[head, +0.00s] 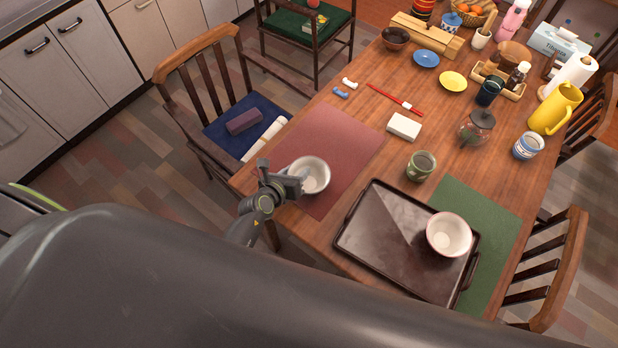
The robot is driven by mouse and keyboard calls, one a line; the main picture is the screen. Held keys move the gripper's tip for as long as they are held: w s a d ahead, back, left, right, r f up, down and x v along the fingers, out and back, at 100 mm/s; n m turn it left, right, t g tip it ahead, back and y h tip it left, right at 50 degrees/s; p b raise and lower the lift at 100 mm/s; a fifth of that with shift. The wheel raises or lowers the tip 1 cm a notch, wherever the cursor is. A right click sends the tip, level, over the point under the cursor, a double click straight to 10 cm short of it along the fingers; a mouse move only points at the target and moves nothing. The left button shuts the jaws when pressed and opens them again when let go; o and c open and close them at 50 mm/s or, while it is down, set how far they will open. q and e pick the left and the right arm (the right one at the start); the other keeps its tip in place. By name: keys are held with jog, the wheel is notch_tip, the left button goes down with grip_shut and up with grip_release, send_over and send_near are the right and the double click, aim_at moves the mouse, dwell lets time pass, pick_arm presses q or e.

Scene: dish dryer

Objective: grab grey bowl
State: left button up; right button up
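A light grey-white bowl (317,172) stands upright near the left edge of the wooden table, on or just above the reddish-brown placemat (335,142). My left gripper (294,184) is at the bowl's left rim and overlaps it in the head view. Its fingertips are small and partly merge with the rim, so I cannot tell whether they are closed on it. A second bowl, white inside with a reddish rim (449,236), sits on the dark tray. My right gripper is not in view.
The dark tray (385,250) lies to the right of the grey bowl, partly over a green placemat (485,215). A green cup (420,166), a white box (404,126) and a glass jar (475,130) stand farther back. A chair (215,75) is close on the left.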

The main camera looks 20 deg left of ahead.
pick_arm(q)
grip_shut()
